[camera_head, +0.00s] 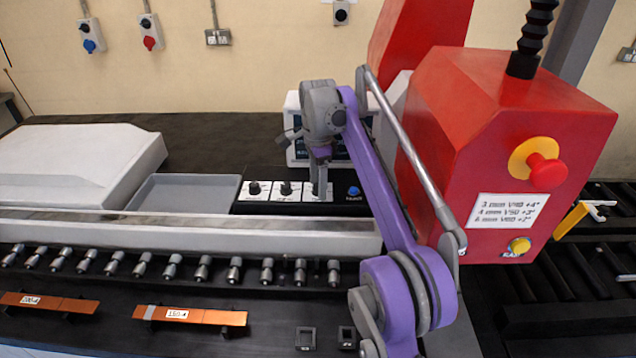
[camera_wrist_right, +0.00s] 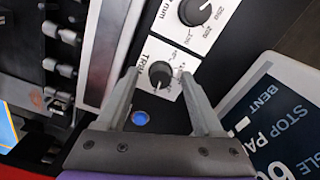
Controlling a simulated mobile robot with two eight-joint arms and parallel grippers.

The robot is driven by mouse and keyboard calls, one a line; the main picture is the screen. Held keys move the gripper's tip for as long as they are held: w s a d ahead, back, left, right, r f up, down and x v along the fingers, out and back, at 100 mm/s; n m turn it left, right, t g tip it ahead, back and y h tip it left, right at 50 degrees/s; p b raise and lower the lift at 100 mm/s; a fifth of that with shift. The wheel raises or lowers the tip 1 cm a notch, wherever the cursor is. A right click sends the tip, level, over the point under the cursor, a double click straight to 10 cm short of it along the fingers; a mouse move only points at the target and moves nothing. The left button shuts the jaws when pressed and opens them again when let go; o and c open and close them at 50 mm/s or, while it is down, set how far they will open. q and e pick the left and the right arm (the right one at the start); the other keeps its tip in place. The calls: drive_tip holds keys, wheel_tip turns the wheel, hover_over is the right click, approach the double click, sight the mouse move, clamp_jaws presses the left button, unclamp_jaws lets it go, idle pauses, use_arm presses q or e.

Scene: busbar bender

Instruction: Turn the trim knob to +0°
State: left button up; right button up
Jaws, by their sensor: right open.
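The trim knob (camera_wrist_right: 160,75) is a small black dial on a white plate marked TRIM, seen in the right wrist view. My right gripper (camera_wrist_right: 158,73) is open, with one finger on each side of the knob; I cannot tell whether they touch it. The scale marks around it are too small to read surely. In the head view my right gripper (camera_head: 319,187) points down over the rightmost dial plate and hides most of that knob. My left gripper is not in view.
Two other black knobs (camera_head: 254,188) (camera_head: 286,188) sit left of the trim knob, and a blue button (camera_head: 354,191) sits right. A display (camera_wrist_right: 285,115) stands close by. The red machine (camera_head: 500,150) carries a note (camera_head: 506,210) and an emergency stop (camera_head: 545,169). A grey tray (camera_head: 180,192) lies left.

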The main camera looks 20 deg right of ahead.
clamp_jaws()
